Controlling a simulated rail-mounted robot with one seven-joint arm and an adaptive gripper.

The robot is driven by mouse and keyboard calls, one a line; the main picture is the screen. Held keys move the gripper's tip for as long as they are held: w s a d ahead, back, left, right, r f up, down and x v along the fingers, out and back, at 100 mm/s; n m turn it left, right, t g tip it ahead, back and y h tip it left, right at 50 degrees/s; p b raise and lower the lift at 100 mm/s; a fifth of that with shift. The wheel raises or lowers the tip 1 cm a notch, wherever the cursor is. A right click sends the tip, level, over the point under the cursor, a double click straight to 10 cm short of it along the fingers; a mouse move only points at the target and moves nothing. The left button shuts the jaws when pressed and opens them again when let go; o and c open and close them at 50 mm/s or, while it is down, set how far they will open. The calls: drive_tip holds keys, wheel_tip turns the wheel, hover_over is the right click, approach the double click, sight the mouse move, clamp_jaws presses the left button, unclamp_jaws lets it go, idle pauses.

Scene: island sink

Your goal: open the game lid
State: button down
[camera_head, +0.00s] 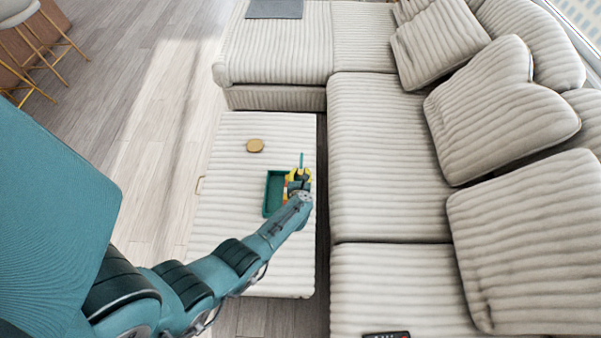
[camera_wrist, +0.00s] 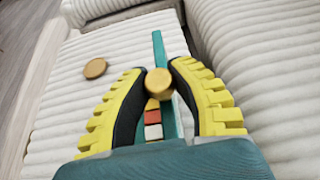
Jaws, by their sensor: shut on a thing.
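The game is a dark green open tray (camera_head: 267,208) on the striped ottoman. The game lid shows as a narrow teal strip (camera_head: 302,158) beyond my gripper (camera_head: 298,178), at the tray's right side. In the wrist view the teal lid (camera_wrist: 159,48) runs away from me. The yellow fingers of my gripper (camera_wrist: 158,72) are closed around a round gold knob (camera_wrist: 158,86) by the lid. Red, white and yellow blocks (camera_wrist: 152,117) show just below the knob. My fingers and wrist hide much of the lid and tray.
A flat gold disc (camera_head: 255,146) lies on the ottoman (camera_head: 230,235) beyond the tray, with clear surface around it. A striped sofa (camera_head: 385,170) with cushions stands close on the right. A remote (camera_head: 386,335) lies at its near edge.

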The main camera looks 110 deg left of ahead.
drive_tip(key=c, duration=0.8)
unclamp_jaws()
drive_tip(key=v, duration=1.2)
